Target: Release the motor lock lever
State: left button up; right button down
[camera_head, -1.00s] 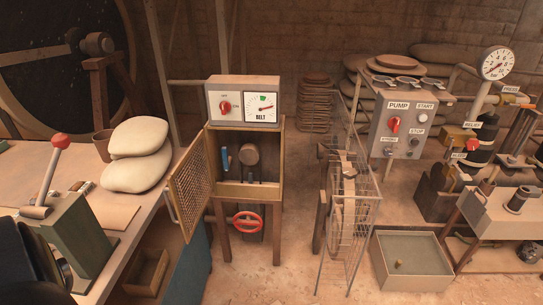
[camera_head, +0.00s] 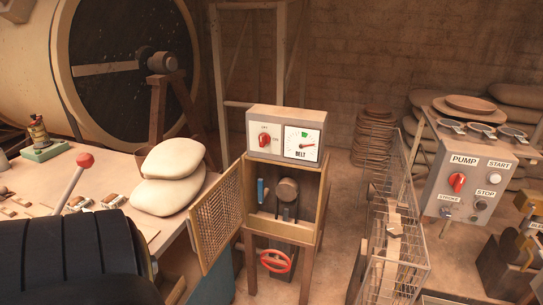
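A wooden cabinet (camera_head: 318,232) with its mesh door (camera_head: 217,212) swung open to the left stands in the middle. Inside it, a short blue handle (camera_head: 261,191) stands upright beside a round brown pulley or motor (camera_head: 287,190). A red handwheel (camera_head: 275,261) sits below the cabinet. A lever with a red ball knob (camera_head: 85,160) tilts up at the left table. No label shows which of these is the motor lock lever. A dark ribbed arm part of mine fills the lower left. Neither gripper shows.
A BELT panel (camera_head: 286,134) with a switch and dial tops the cabinet. Pale sacks (camera_head: 165,197) lie on the table (camera_head: 110,165) left of the open door. A wire cage (camera_head: 405,245) and PUMP panel (camera_head: 470,180) stand to the right. Some floor is open before the cabinet.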

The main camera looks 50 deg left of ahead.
aim_at(262, 195)
jog(key=i, duration=1.05)
jog(key=u, duration=3.3)
